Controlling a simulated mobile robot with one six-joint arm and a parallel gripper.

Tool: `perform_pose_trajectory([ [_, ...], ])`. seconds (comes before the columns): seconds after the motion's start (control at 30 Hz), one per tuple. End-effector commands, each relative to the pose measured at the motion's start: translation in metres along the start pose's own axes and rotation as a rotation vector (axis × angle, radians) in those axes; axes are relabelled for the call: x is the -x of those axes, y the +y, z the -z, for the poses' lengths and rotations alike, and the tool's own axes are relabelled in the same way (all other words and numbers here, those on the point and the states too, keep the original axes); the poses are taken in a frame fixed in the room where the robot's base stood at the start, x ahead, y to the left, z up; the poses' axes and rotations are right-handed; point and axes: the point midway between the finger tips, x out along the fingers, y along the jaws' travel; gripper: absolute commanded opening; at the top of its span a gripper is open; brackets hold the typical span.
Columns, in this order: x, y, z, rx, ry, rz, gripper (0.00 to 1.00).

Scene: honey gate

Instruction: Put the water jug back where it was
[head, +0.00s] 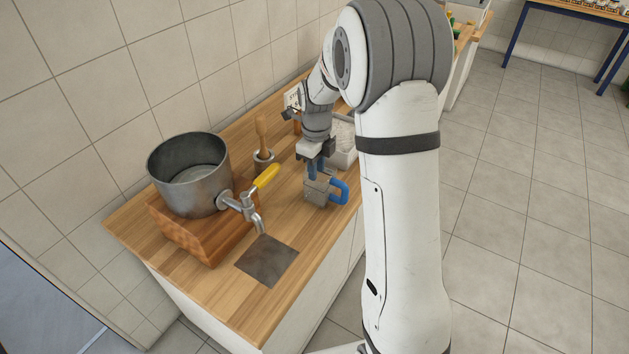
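The water jug (318,192) appears as a small grey vessel with a blue handle (342,190) on its right side. It is on or just above the wooden counter, right of the tap; I cannot tell whether its base touches. My gripper (316,175) points down directly over the jug, with its fingers at the jug's top. Blue parts show between the gripper body and the jug. The view is too small to tell whether the fingers are closed on it.
A large metal pot (190,175) with a yellow-handled tap (245,205) stands on a wooden block (190,235). A dark square plate (267,260) lies below the tap. A wooden-handled tool stands in a holder (263,160). A pale tray (343,140) is behind my gripper.

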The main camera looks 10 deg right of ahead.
Motion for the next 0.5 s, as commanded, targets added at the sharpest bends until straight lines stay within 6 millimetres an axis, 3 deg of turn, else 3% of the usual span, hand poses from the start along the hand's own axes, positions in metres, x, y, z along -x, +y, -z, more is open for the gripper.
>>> perform_pose_trajectory([
  [0.2,0.042,-0.001,-0.001,0.000,-0.002,0.002,0.24],
  [0.4,0.060,0.001,0.001,0.015,-0.002,0.002,0.24],
  [0.5,0.071,0.008,0.008,0.103,-0.009,0.010,0.24],
])
